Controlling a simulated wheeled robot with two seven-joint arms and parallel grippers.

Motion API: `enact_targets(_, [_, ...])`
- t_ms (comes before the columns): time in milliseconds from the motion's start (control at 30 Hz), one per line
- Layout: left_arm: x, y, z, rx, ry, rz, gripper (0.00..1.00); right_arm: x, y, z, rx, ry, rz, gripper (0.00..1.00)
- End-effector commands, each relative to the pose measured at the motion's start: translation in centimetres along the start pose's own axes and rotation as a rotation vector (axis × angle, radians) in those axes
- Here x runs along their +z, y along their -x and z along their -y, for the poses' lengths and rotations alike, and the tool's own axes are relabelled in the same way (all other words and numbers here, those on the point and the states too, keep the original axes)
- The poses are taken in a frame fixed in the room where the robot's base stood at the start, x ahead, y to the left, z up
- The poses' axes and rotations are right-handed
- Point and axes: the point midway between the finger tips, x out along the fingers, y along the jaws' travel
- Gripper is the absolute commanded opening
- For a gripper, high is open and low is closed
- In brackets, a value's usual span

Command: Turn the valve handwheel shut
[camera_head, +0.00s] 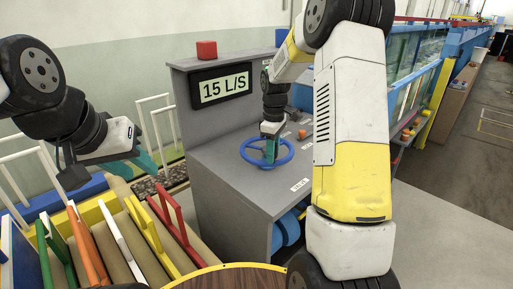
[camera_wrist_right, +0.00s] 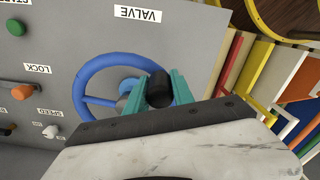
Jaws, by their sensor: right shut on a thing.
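The blue valve handwheel (camera_head: 245,157) lies flat on the sloping grey top of a console. In the right wrist view its blue rim (camera_wrist_right: 80,82) and hub show under a "VALVE" label. My right gripper (camera_head: 270,150) reaches down at the wheel. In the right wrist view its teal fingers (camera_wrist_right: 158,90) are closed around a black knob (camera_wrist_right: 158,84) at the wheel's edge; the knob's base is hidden. My left gripper (camera_head: 145,150) is away to the left, in the air above the coloured racks, with its teal fingers apart and nothing visible between them.
A display (camera_head: 222,88) on the console reads "15 L/S", with a red block (camera_head: 206,49) above it. A green button (camera_wrist_right: 16,27), an orange "LOCK" knob (camera_wrist_right: 21,91) and a white "SPEED" knob (camera_wrist_right: 50,131) are near the wheel. Coloured racks (camera_head: 120,235) stand at front left.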

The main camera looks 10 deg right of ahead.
Motion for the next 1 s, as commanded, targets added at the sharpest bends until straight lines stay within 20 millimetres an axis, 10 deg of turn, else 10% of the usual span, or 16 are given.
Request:
enact_targets(600, [0.0, 0.0, 0.0, 0.000, 0.000, 0.000, 0.36, 3.2, 0.1, -3.6, 0.003, 0.499, 0.000, 0.00])
enact_targets(1000, [0.0, 0.0, 0.0, 0.000, 0.000, 0.000, 0.36, 3.6, 0.1, -4.7, 0.004, 0.496, 0.000, 0.00])
